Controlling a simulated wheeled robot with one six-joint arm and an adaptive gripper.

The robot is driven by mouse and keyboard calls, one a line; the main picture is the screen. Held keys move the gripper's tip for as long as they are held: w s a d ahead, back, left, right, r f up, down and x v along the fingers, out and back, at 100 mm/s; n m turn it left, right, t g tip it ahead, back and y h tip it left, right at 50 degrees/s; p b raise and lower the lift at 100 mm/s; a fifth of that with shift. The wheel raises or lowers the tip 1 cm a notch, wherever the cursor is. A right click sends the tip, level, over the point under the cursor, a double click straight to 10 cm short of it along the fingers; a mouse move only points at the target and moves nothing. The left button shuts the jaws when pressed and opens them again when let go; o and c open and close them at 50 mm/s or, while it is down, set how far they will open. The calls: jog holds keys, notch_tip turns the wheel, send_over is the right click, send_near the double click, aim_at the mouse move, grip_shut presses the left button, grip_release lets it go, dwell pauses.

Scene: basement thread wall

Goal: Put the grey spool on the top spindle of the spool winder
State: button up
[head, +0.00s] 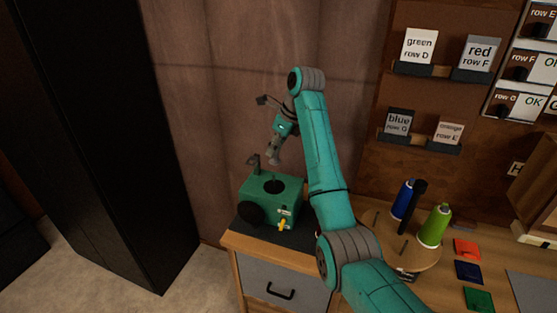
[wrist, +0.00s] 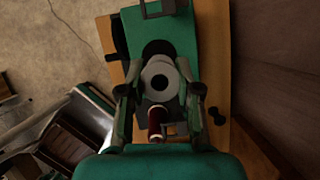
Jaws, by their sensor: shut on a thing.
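The grey spool (wrist: 157,69) is held end-on between the two fingers of my gripper (wrist: 160,92) in the wrist view. A pale disc with a dark centre shows on it. In the head view my gripper (head: 279,142) points down above the green spool winder (head: 263,197), with the small grey spool (head: 273,158) at its tips. The spool looks apart from the winder's top, above a dark round spot (head: 273,186). The winder's green top also shows in the wrist view (wrist: 183,43). I cannot make out the top spindle, which may be hidden below the spool.
A grey bracket (head: 253,161) rises at the winder's back left. A dark wheel (head: 250,214) and a yellow part (head: 283,225) are on its front. A dark red cylinder (wrist: 156,121) shows near my gripper. Blue (head: 403,200) and green (head: 435,226) spools stand on a round wooden stand to the right.

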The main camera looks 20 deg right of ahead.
aim_at(274, 176)
jog(key=shift+a+f, duration=0.3)
jog(key=shift+f, duration=0.55)
jog(key=shift+d+f, duration=0.1)
jog(key=shift+f, duration=3.35)
jog(key=shift+f, duration=0.35)
jog(key=o, duration=0.8)
